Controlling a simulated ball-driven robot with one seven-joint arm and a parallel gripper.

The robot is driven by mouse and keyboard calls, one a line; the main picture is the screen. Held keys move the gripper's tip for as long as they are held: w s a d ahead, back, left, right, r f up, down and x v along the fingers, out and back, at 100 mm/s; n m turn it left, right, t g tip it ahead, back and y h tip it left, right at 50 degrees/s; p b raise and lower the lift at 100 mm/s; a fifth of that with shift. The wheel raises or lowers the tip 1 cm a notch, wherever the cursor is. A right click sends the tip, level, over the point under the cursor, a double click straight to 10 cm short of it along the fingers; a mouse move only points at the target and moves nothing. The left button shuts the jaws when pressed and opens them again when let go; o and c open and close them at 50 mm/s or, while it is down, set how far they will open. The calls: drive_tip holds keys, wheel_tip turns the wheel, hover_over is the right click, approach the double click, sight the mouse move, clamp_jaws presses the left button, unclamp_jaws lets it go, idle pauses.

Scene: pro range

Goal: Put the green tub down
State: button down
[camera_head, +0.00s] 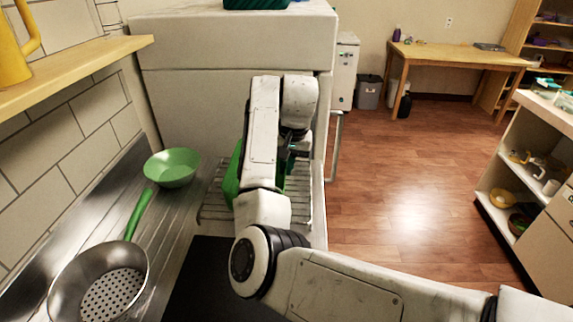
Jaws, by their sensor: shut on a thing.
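A green tub (232,176) shows in part behind my arm, above or on a wire rack; my arm hides most of it, and I cannot tell whether it touches the rack. My gripper (291,158) is at the end of the arm over the rack, mostly hidden by the wrist. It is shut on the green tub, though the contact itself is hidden.
The wire rack (212,205) lies by a large white cabinet (190,100). A green bowl (172,166) and a green-handled strainer (105,285) stand on the metal drainboard to the left. A wooden shelf (80,75) juts out at upper left. Open floor (400,200) lies right.

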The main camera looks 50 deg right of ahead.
drive_tip(key=shift+f, duration=0.1)
drive_tip(key=c, duration=1.7)
unclamp_jaws()
drive_tip(key=o, duration=0.4)
drive_tip(key=shift+o, duration=0.2)
wheel_tip(320, 180, up, 12)
drive_tip(key=s+p, duration=0.2)
drive_tip(key=shift+s, duration=0.1)
